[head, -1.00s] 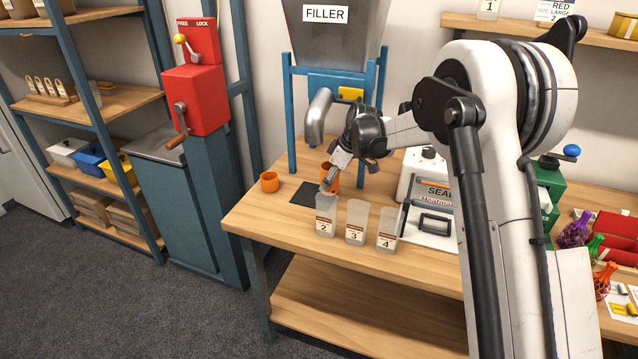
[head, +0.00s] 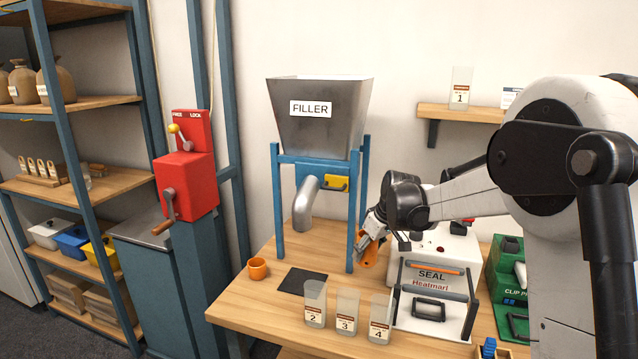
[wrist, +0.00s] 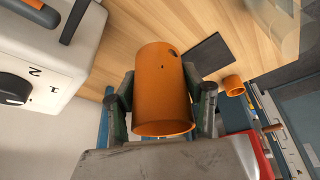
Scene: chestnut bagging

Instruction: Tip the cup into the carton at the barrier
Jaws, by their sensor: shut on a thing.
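My gripper (head: 366,244) is shut on an orange cup (head: 368,254), held tilted beside the filler's right front leg. In the wrist view the cup (wrist: 162,85) sits between the two fingers; I cannot tell whether it holds anything. Three clear cartons stand in a row near the table's front edge: carton 2 (head: 315,303), carton 3 (head: 346,312) and carton 4 (head: 380,318). The held cup is apart from them, behind and above. Carton 1 (head: 460,88) is on the wall shelf. I cannot make out which part is the barrier.
The filler (head: 318,120) stands behind. The white sealer (head: 437,290) is close on the right, with a green clip machine (head: 508,275) beyond. A red lever box (head: 187,183) is left.

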